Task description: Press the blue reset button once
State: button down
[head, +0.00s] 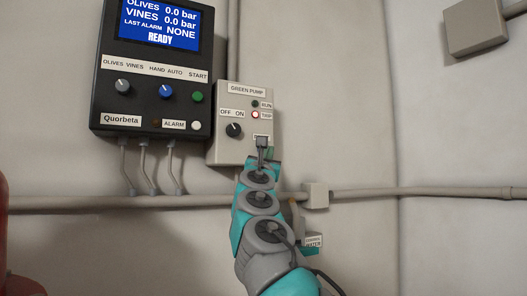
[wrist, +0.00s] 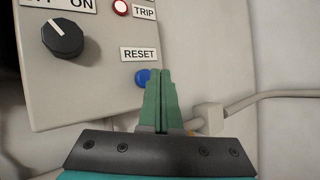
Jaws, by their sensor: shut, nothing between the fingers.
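The blue reset button (wrist: 142,77) shows in the wrist view below the RESET label (wrist: 139,54), on the grey green-pump box (head: 226,152). My gripper (wrist: 161,72) is shut and empty, its two green fingers together. In the wrist view the fingertips appear just right of the button and partly overlap its right edge. I cannot tell whether they touch it. In the head view my gripper (head: 262,141) is in front of the lower right of the box and hides the button. The red TRIP lamp (wrist: 120,7) is lit.
The OFF/ON knob (head: 234,130) is on the same box, left of my gripper. A black Quorbeta controller (head: 146,118) with a lit screen reading READY hangs to the left. A horizontal pipe (head: 420,192) with a small junction box (head: 316,195) runs below along the wall.

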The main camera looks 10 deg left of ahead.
jog(key=shift+w+a+r+p, duration=0.2)
jog(key=shift+w+p, duration=0.15)
jog(key=shift+p, duration=0.3)
jog(key=shift+w+a+f, duration=0.1)
jog(key=shift+w+a, duration=0.3)
dwell(1.0)
dwell(0.4)
jog(key=shift+s+d+f+b, duration=0.15)
jog(key=shift+s+d+b, duration=0.5)
jog(key=shift+s, duration=0.05)
